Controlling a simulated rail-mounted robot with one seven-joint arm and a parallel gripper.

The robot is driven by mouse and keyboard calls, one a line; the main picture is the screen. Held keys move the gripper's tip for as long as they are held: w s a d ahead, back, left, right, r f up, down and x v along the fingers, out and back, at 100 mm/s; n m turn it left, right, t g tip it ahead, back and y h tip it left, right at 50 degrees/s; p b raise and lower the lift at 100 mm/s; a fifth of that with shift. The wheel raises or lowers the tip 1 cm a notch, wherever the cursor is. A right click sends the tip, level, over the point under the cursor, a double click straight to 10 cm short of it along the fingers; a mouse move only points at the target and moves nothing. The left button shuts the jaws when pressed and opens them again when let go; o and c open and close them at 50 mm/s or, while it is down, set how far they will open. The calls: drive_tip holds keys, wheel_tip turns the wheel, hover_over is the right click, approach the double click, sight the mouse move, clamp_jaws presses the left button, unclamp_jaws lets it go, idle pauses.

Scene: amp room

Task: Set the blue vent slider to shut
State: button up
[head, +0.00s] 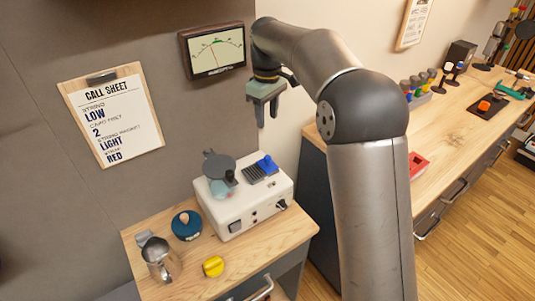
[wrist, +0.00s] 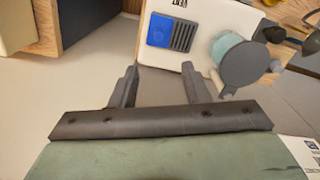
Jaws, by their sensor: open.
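The blue vent slider (head: 265,164) is on top of a white box-shaped device (head: 236,212) on the small wooden table. It sits beside dark slats (head: 252,175), which are exposed to its left in the head view. In the wrist view the blue slider (wrist: 158,31) covers the left part of the vent and the slats (wrist: 182,37) show on its right. My gripper (head: 266,114) is raised above the device, apart from it, against the wall side. In the wrist view my gripper (wrist: 158,84) has its two fingers spread with nothing between them.
A dark round lid (head: 218,165) over a pale teal part stands beside the vent. A blue round item (head: 186,225), a metal jug (head: 160,258) and a yellow knob (head: 213,266) are on the table. A gauge (head: 214,51) and a clipboard (head: 112,120) hang on the wall.

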sight(268, 157)
wheel_tip(268, 157, down, 15)
drive_tip(key=shift+r+p, duration=0.15)
drive_tip(key=shift+p, duration=0.75)
